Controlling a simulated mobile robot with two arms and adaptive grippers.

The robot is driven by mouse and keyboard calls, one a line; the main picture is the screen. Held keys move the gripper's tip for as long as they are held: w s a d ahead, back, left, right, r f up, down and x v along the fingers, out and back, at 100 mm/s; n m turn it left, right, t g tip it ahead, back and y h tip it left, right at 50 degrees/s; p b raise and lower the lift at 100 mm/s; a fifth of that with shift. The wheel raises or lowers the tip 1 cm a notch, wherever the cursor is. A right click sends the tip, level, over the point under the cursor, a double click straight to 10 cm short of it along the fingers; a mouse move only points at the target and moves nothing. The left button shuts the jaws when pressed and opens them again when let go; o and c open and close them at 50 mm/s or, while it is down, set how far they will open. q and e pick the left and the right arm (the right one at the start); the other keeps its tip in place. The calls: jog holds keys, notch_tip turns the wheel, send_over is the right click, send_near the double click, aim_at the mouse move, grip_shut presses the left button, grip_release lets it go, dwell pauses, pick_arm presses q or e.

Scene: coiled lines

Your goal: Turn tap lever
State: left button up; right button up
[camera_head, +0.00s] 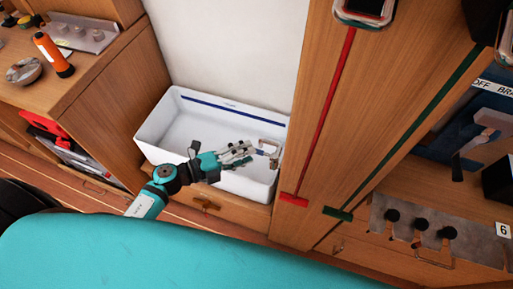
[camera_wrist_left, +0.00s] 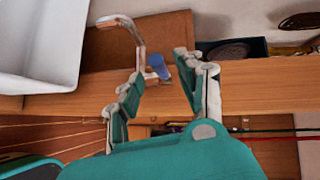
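A metal tap (camera_head: 270,148) with a bent spout stands at the right rim of the white sink basin (camera_head: 155,133). In the left wrist view the tap (camera_wrist_left: 130,27) rises beyond my fingers, with a small blue lever (camera_wrist_left: 158,66) at its side. My left gripper (camera_head: 246,153) reaches over the basin, its fingers pointing at the tap. Its fingers are apart, and the lever shows between the fingertips in the wrist view. I see no clear contact with it. My right gripper is in neither view.
A wooden panel with a red strap (camera_head: 325,115) and a green strap (camera_head: 405,138) stands right of the basin. An orange torch (camera_head: 53,54) and a bowl (camera_head: 24,71) are on the left counter. A teal surface (camera_head: 180,258) fills the front.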

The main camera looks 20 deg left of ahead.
aim_at(257, 150)
pick_arm(q)
jog(key=shift+x, duration=1.95)
grip_shut()
jog(key=shift+f, duration=0.1)
